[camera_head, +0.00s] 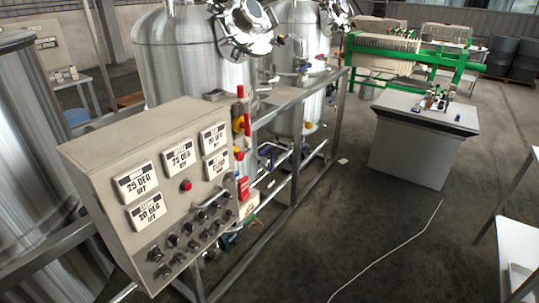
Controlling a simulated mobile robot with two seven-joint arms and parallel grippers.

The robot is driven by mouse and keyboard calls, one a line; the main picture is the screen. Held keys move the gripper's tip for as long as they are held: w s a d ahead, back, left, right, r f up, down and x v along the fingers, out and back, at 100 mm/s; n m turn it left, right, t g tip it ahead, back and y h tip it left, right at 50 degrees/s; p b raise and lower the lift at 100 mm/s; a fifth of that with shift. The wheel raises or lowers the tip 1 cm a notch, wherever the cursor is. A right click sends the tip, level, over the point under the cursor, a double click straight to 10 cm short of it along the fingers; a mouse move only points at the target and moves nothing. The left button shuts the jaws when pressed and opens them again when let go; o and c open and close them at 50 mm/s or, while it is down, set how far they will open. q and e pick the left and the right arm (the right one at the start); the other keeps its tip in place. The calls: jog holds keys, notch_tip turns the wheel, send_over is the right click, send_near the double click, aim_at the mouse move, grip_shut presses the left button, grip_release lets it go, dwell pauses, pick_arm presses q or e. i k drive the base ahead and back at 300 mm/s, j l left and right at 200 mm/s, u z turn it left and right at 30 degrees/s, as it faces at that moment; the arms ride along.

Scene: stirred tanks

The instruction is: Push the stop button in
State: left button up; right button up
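A grey control panel (95,160) stands at the left front with its sloped face toward me. I cannot read which of these is marked as the stop button. The red button on the face appears to stand out from the panel; its travel is too small to tell. Neither gripper is in view.
Several black knobs (172,240) and a metal handle (208,198) are on the panel's lower face. Steel tanks (185,55) and a metal frame (335,125) stand behind it. A grey cabinet (415,150) stands at the right. A cable (385,257) lies on open floor.

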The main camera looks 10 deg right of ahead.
aim_at(240, 156)
jog(key=k+l+u, duration=0.1)
jog(key=l+u, duration=0.35)
jog(key=l, duration=0.85)
